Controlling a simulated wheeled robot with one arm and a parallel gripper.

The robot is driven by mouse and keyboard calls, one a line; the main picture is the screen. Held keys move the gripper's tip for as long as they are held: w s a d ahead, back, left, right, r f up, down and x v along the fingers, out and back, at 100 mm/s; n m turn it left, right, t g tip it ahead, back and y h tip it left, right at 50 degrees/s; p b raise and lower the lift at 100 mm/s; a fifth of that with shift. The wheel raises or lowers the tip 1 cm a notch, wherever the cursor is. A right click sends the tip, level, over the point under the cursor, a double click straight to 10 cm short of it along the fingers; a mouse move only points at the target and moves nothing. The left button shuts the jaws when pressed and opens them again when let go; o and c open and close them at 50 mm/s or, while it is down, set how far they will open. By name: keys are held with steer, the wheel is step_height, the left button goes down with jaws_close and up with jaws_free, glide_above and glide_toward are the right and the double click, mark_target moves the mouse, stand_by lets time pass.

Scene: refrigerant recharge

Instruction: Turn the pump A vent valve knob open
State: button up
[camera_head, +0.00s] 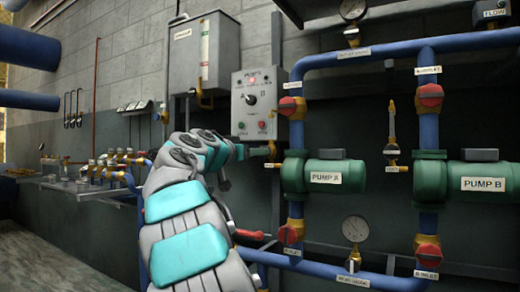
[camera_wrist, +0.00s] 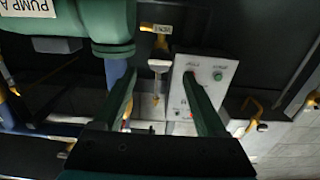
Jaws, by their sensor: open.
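My gripper (camera_wrist: 160,76) is open, one green finger on each side of the knob, with no clear contact. In the head view, my gripper (camera_head: 262,151) is just left of the green pump A (camera_head: 325,176).
The pump selector box (camera_head: 254,104) is on the wall just behind my gripper. A blue pipe with a red valve (camera_head: 292,106) rises beside pump A. Pump B (camera_head: 482,184) stands at the right. A shelf with fittings (camera_head: 85,187) is at the left.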

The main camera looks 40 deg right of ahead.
steer(key=p+x, duration=0.3)
steer(key=x, duration=0.2)
steer(key=shift+w+d+r, duration=0.1)
steer(key=shift+d, duration=0.25)
steer(key=shift+c, duration=0.5)
jaws_close()
steer(key=shift+n+p, duration=1.6)
steer(key=shift+n, duration=0.7)
